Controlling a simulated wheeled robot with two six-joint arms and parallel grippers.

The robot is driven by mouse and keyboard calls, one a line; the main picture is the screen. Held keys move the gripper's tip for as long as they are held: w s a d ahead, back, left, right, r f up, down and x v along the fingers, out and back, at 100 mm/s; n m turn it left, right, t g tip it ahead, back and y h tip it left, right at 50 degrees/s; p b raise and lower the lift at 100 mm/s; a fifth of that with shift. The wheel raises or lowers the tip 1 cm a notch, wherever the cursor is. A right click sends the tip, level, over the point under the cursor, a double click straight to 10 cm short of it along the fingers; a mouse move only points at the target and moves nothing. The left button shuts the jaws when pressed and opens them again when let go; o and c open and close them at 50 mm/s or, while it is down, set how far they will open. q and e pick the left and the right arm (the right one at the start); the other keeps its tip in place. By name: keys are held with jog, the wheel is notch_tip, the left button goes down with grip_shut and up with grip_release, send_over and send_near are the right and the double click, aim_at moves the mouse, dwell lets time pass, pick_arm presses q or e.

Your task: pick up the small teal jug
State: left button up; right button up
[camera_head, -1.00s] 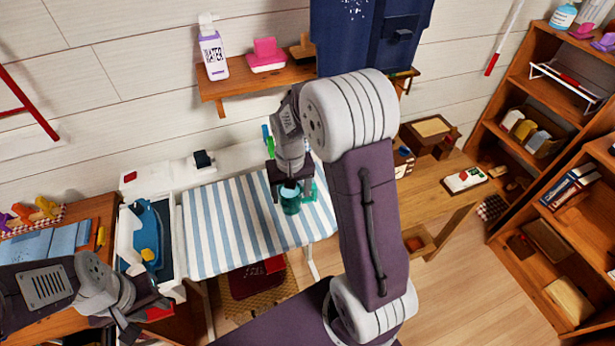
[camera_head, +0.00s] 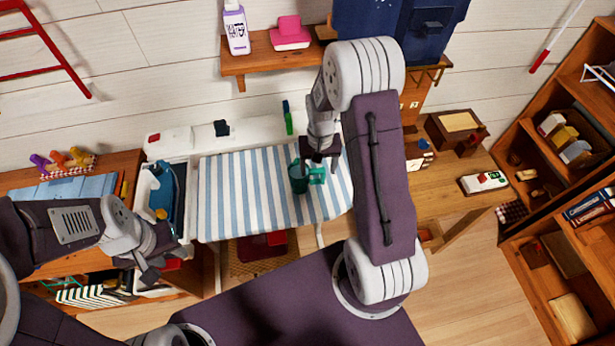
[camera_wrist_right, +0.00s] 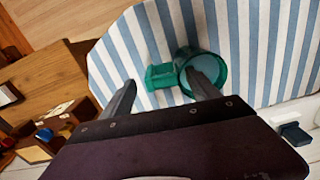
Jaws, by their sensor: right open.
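The small teal jug (camera_head: 299,183) stands on the blue-and-white striped cloth (camera_head: 235,195), with its handle toward the right. In the right wrist view the jug (camera_wrist_right: 190,66) is seen from above, its handle on the left. My right gripper (camera_head: 320,165) is open above the handle. In the wrist view its fingers (camera_wrist_right: 162,82) are on either side of the handle. One finger overlaps the jug's mouth; I cannot tell whether it is inside or above. My left gripper (camera_head: 160,262) is at the lower left, away from the jug; its jaws are unclear.
A green pen-like object (camera_head: 287,118) is behind the cloth. A wooden desk (camera_head: 425,200) is to the right. The cloth left of the jug is clear.

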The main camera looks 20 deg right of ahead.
notch_tip(320, 180, down, 5)
jog(key=shift+w+a+r+p, duration=0.1)
jog(key=shift+p, duration=0.4)
jog(key=shift+w+f, duration=0.1)
jog(key=shift+f, duration=0.2)
jog(key=shift+r, duration=0.1)
grip_shut()
